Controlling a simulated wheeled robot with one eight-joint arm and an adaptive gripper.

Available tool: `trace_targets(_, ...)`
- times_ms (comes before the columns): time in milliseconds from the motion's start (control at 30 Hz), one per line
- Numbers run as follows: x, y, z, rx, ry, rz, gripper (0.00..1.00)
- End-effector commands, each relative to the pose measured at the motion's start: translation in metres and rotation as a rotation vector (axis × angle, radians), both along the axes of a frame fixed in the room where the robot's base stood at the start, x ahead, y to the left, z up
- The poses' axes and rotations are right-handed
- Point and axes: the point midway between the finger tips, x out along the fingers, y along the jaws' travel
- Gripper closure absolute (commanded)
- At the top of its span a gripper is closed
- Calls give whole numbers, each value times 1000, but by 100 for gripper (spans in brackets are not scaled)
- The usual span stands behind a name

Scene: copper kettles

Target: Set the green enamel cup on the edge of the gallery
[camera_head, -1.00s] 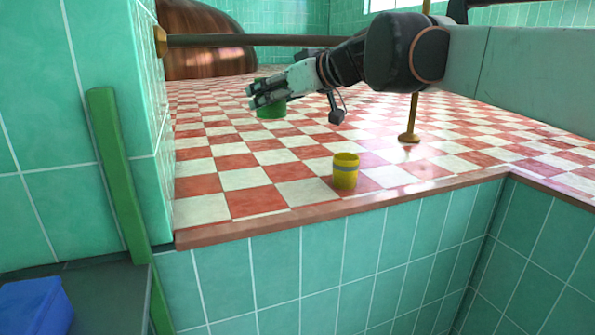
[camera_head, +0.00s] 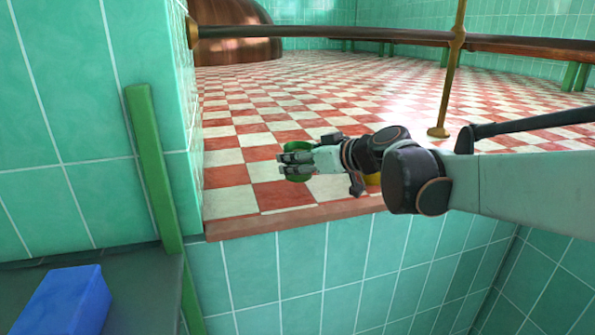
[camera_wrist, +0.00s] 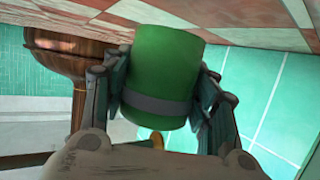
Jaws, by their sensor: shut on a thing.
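The green enamel cup (camera_wrist: 160,75) has a grey band and fills the middle of the wrist view. My gripper (camera_head: 290,162) is shut on it, with fingers along both sides. In the head view, only the cup's green rim (camera_head: 298,147) and a little of its body show around the fingers. The gallery is a red-and-white checkered floor with a brown front edge (camera_head: 262,223). The cup is over the checks near that edge, on the left part of the gallery. I cannot tell whether its base touches the floor.
A yellow cup (camera_head: 372,180) is mostly hidden behind my arm, right of the green cup. A rail with a brass post (camera_head: 444,95) crosses behind. A tiled wall and green upright (camera_head: 153,165) stand left. A blue block (camera_head: 65,300) sits lower left.

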Motion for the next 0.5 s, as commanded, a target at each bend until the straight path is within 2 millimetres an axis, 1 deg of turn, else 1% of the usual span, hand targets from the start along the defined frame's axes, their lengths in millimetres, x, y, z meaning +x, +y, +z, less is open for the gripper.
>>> trace_targets(67,0,0,-5,0,0,0,72)
trace_targets(300,0,0,-33,0,0,0,72)
trace_targets(400,0,0,-37,0,0,0,72)
trace_targets(500,0,0,-38,0,0,0,72)
